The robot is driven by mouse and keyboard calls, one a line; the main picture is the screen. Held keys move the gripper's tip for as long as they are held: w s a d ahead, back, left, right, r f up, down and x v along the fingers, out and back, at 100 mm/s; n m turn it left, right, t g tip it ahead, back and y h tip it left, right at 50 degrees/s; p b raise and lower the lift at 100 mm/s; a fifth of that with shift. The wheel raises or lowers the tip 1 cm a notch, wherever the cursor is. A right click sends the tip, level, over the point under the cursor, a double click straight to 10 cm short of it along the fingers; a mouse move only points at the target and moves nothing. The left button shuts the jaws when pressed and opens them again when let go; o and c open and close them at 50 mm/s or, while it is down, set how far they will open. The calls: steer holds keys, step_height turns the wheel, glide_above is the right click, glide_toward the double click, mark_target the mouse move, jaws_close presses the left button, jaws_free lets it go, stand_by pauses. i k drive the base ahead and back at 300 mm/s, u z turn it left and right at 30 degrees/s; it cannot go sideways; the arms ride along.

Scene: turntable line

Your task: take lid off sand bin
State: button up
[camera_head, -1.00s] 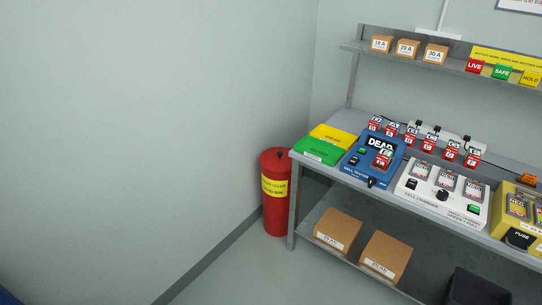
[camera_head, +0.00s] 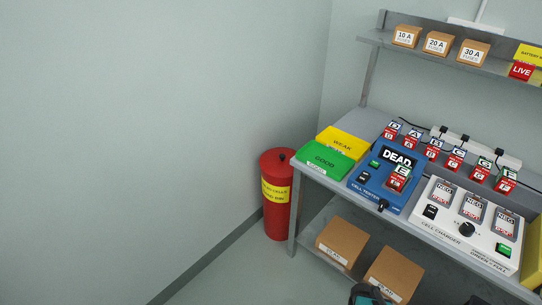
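The sand bin (camera_head: 277,216) is a red upright cylinder with a yellow label on its front. It stands on the floor in the corner, just left of the workbench. Its red lid (camera_head: 275,160) sits on top, with a small dark knob (camera_head: 282,157) on it. The bin's right side is partly hidden by the bench. A dark piece with a teal patch at the bottom edge, right of centre, seems to be part of my arm. My gripper's fingers cannot be made out.
The workbench (camera_head: 311,174) holds a green tray (camera_head: 321,163), a yellow tray (camera_head: 351,144), a blue cell tester (camera_head: 361,188) and a white charger (camera_head: 450,224). Cardboard boxes (camera_head: 341,244) sit on its lower shelf. Floor (camera_head: 230,275) left of the bench is clear up to the wall.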

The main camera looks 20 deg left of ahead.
mark_target(276, 161)
steer(key=u, duration=0.4)
steer(key=i, duration=0.7)
steer(key=u, duration=0.75)
steer(key=i, duration=0.5)
steer(key=u, duration=0.75)
steer(key=i, duration=0.7)
steer(key=u, duration=0.2)
